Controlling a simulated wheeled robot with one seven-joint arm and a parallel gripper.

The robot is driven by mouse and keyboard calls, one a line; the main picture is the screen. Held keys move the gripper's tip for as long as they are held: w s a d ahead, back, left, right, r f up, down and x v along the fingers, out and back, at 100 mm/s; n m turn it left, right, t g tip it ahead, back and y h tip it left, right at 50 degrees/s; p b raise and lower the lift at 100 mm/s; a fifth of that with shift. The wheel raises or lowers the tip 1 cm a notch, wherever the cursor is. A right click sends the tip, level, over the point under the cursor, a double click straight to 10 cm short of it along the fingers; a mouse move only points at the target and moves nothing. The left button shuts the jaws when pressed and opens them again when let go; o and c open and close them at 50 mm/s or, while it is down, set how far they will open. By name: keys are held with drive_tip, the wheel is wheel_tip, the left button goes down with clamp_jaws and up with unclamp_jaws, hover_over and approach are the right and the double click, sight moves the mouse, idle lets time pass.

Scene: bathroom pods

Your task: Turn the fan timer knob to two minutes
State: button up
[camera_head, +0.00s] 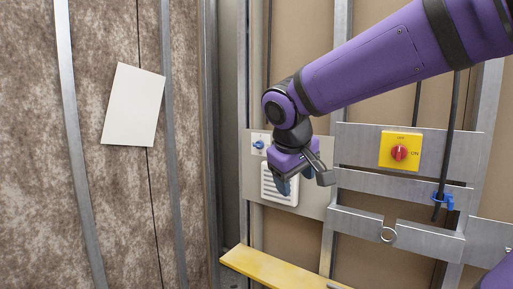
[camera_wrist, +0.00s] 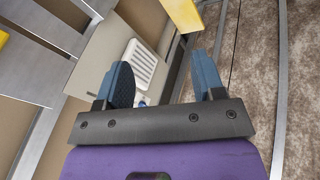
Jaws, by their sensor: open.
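The fan timer knob (camera_head: 258,144) is a small blue knob on a white plate, on a grey panel. The direction it points is too small to tell. A white slatted fan grille (camera_head: 280,190) sits below it, partly behind my gripper. My gripper (camera_head: 303,182) is open and empty, in front of the panel, below and right of the knob in the head view. In the wrist view the open blue fingers (camera_wrist: 161,72) stand well apart. There the grille (camera_wrist: 137,66) lies beyond them, and a bit of blue, likely the knob (camera_wrist: 141,100), shows beside the left finger.
A yellow switch box (camera_head: 386,149) with a red knob is on a metal rail at right. A yellow beam (camera_head: 275,268) crosses low in front. Metal studs (camera_head: 341,60) and dark cables stand near my arm. A blank sheet (camera_head: 133,105) hangs on the left wall.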

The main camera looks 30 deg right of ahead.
drive_tip(key=w+d+h, duration=0.4)
drive_tip(key=w+d, duration=0.1)
drive_tip(key=w, duration=0.6)
drive_tip(key=n+t+h, duration=0.4)
drive_tip(key=h, duration=0.4)
approach(256, 146)
drive_tip(key=x, duration=1)
drive_tip(key=shift+w+d, duration=0.1)
drive_tip(key=shift+d, duration=0.05)
drive_tip(key=c, duration=0.9)
